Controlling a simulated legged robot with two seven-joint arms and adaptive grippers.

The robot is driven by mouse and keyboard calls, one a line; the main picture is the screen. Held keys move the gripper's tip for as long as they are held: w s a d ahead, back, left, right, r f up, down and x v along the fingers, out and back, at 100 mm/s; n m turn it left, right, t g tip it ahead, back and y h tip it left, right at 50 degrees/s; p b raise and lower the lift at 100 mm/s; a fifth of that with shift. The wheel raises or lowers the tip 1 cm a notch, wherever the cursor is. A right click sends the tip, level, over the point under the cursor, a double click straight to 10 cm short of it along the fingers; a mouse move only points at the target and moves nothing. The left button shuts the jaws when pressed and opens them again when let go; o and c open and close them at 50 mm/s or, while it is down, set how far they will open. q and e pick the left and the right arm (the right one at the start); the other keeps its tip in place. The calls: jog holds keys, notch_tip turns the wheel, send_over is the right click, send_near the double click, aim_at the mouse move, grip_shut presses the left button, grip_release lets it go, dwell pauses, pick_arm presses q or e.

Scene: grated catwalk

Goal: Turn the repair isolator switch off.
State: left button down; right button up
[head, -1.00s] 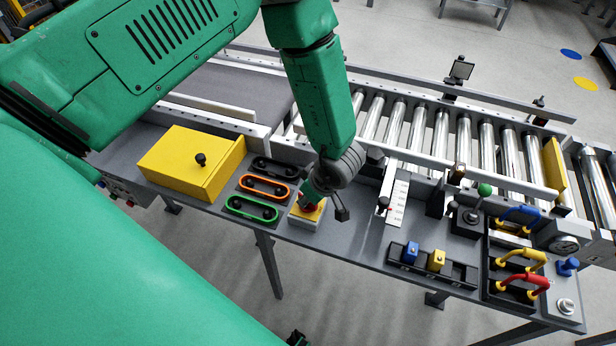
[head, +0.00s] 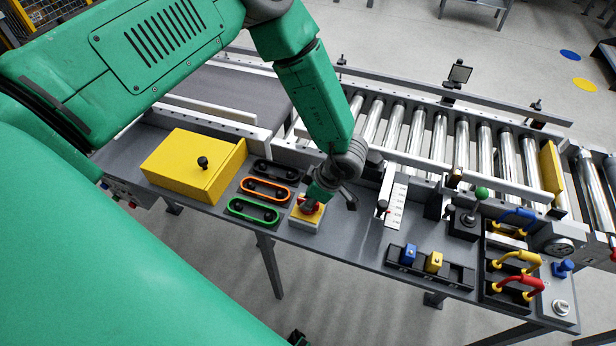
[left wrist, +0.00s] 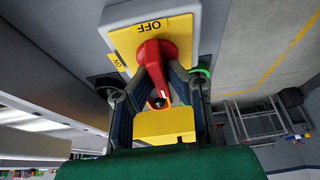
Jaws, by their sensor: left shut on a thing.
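The isolator switch is a grey box with a yellow plate (head: 298,217) and a red handle (head: 311,208), at the front edge of the bench in the head view. In the left wrist view, the yellow plate (left wrist: 122,42) bears OFF, upside down at the top, and a smaller ON at the left. The red handle (left wrist: 152,54) sticks out towards the camera. My left gripper (head: 318,196) is shut on this handle; its fingers (left wrist: 158,88) lie on both sides of it. The arm partly hides the switch in the head view. My right gripper is not in view.
Left of the switch are green (head: 253,210), orange (head: 265,189) and black oval fittings and a yellow box (head: 190,168). To the right are a white scale (head: 396,205), a tray with blue and yellow blocks (head: 463,273), and a green-knobbed lever (head: 482,193). Rollers run behind.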

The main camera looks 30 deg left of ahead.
pick_arm(q)
jog(key=shift+d, duration=0.1)
jog(key=c, duration=1.6)
grip_release()
jog(key=shift+w, duration=0.1)
jog(key=shift+d+r, duration=0.1)
jog(key=shift+r, duration=0.2)
jog(key=v, duration=1.1)
jog(key=shift+w+d, duration=0.2)
